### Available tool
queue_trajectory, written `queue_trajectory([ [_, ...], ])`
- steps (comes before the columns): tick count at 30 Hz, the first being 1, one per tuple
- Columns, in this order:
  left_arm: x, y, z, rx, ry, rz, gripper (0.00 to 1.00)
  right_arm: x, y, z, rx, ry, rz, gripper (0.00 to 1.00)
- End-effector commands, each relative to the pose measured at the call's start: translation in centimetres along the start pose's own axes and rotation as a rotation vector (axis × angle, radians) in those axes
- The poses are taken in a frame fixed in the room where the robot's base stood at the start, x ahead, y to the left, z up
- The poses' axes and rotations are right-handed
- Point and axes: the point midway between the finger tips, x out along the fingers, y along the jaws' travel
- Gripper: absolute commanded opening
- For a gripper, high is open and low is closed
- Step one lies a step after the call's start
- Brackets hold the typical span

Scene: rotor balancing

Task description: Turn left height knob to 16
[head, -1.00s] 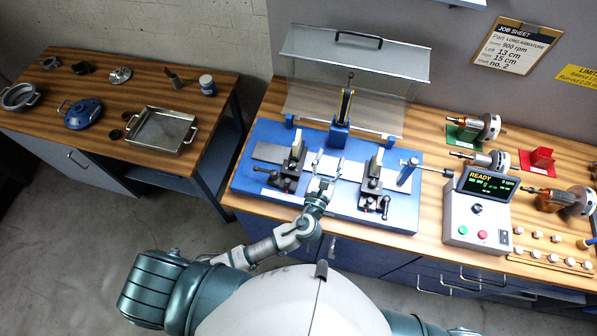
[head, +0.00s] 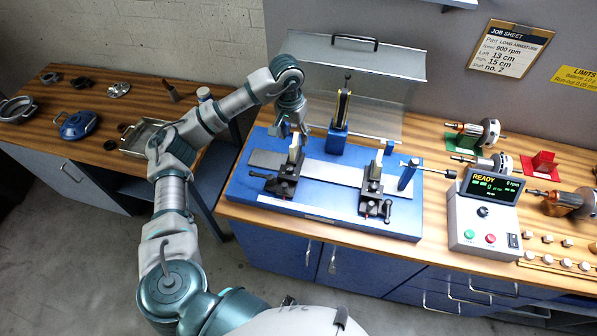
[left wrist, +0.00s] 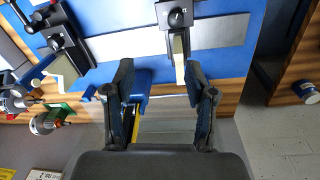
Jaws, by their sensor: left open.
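The left support (head: 285,182), a dark block with a pale upright plate, stands on the blue balancing machine bed (head: 322,204). In the left wrist view a round black knob (left wrist: 178,18) with a light mark sits on this support; its scale is too small to read. My left gripper (head: 292,127) is above and behind the left support. In the left wrist view its two fingers (left wrist: 165,82) are apart with nothing held, and the knob lies beyond their tips. The right support (head: 371,190) stands to the right on the same bed. My right gripper is not in view.
The control box (head: 484,215) reads READY. The job sheet (head: 510,50) lists left 13 cm, right 15 cm.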

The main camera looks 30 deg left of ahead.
Motion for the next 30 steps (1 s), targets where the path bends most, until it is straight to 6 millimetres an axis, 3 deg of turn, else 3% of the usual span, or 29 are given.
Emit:
queue_trajectory([
  [1, -0.7, -1.2, 0.2, -0.01, -0.008, -0.035, 0.56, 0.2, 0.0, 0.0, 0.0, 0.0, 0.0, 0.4],
  [4, -1.0, -2.2, 0.4, -0.018, -0.021, -0.068, 0.56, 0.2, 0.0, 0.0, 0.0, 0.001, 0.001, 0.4],
  [8, 0.3, -2.4, 0.6, -0.019, -0.026, -0.071, 0.56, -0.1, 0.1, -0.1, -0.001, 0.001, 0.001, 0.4],
  [24, 12.4, -3.0, 0.9, -0.018, -0.026, -0.067, 0.56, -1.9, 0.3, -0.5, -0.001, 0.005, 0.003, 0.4],
  [30, 15.2, -3.1, 0.9, -0.018, -0.023, -0.067, 0.56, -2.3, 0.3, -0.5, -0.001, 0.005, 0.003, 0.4],
])
